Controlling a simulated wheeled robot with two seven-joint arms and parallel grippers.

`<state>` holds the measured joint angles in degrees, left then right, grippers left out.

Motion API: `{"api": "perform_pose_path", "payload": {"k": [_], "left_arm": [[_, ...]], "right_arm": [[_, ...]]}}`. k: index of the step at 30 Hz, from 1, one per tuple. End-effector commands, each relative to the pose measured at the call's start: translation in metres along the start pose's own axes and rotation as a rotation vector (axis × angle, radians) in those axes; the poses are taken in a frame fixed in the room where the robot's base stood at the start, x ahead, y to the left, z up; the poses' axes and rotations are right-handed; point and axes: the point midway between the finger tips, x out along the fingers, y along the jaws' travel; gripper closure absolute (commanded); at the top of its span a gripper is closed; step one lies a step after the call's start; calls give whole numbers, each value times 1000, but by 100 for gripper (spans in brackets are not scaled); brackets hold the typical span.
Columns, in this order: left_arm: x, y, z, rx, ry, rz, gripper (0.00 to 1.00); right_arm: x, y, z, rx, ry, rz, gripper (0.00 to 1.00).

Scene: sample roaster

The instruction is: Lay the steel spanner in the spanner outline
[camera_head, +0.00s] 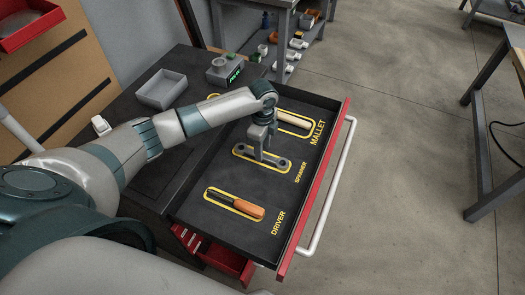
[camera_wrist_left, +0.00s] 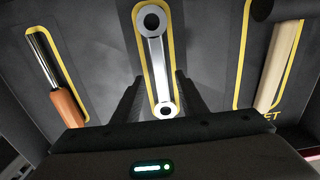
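The steel spanner (camera_wrist_left: 157,58), a bright bar with a ring at each end, lies flat on the dark drawer floor inside the yellow spanner outline (camera_wrist_left: 177,50). In the head view the spanner (camera_head: 283,164) and its outline (camera_head: 236,154) are in the middle of the drawer beside the SPANNER label, partly covered by my gripper. My left gripper (camera_head: 263,156) points down over the spanner's middle. In the left wrist view its fingers (camera_wrist_left: 159,82) stand apart, one on each side of the spanner, with gaps between. My right gripper is not in view.
The open drawer (camera_head: 215,233) has a red front and a pale handle (camera_head: 332,190). An orange-handled driver (camera_head: 248,208) lies in the near outline. A mallet (camera_head: 293,122) lies in the far one. A grey tray (camera_head: 161,89) and a box with a green display (camera_head: 225,70) stand on the bench.

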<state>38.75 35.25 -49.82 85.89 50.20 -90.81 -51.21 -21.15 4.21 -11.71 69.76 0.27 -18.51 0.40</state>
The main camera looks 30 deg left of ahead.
Motion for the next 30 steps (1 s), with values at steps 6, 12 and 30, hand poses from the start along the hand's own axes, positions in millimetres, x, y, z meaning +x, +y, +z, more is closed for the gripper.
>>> {"api": "perform_pose_path", "payload": {"k": [6, 12, 30], "left_arm": [[-38, -1, 0, 1, 1, -5, 61], [-73, -1, 0, 1, 0, -4, 61], [-100, 0, 0, -1, 0, 0, 61]], "right_arm": [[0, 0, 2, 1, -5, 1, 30], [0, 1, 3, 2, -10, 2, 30], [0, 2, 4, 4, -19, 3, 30]]}}
